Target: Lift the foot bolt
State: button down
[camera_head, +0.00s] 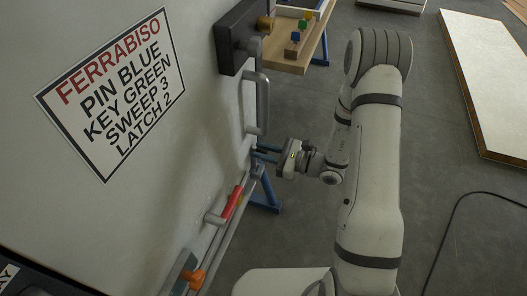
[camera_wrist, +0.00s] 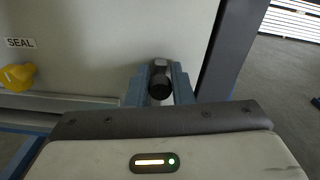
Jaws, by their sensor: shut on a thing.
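My gripper (camera_head: 264,154) reaches left to the edge of the pale container wall in the head view. In the wrist view its two blue-grey fingers (camera_wrist: 159,88) stand on either side of a dark, round-ended grey knob, which I take to be the foot bolt (camera_wrist: 160,84). The gripper is shut on it. The knob is in front of the pale panel, near its dark right edge post. The lower part of the bolt is hidden by the gripper body, so I cannot tell its height.
A grey bar handle (camera_head: 262,104) is above the gripper, and a red-sleeved lever (camera_head: 233,202) and an orange knob (camera_head: 192,278) are below left. A wooden table (camera_head: 290,56) with coloured pieces stands behind. A yellow part (camera_wrist: 17,77) sits under a SEAL label (camera_wrist: 20,43). Floor at right is partly clear.

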jog(key=shift+r, duration=0.25)
jog(key=c, duration=1.3)
grip_release()
jog(key=shift+o, duration=0.2)
jog(key=p+v, duration=0.1)
jog(key=v, duration=0.7)
jog(key=s+a+r+n+g+h+p, duration=0.1)
jog(key=s+r+n+g+h+p, duration=0.4)
jog(key=r, duration=0.6)
jog(key=s+a+r+n+g+h+p, duration=0.15)
jog(key=s+r+n+g+p, duration=0.35)
jog(key=s+r+n+p, duration=0.5)
jog(key=d+r+n+t+h+p, duration=0.2)
jog(key=d+r+t+h+p, duration=0.1)
jog(key=r, duration=0.7)
jog(key=s+d+r+n+t+h+p, duration=0.1)
jog(key=d+r+h+p, duration=0.4)
jog(key=r, duration=0.6)
jog(key=shift+s+d+n+t+h, duration=0.25)
jog(key=shift+d+n+t+h, duration=0.65)
jog(key=shift+t+h, duration=0.35)
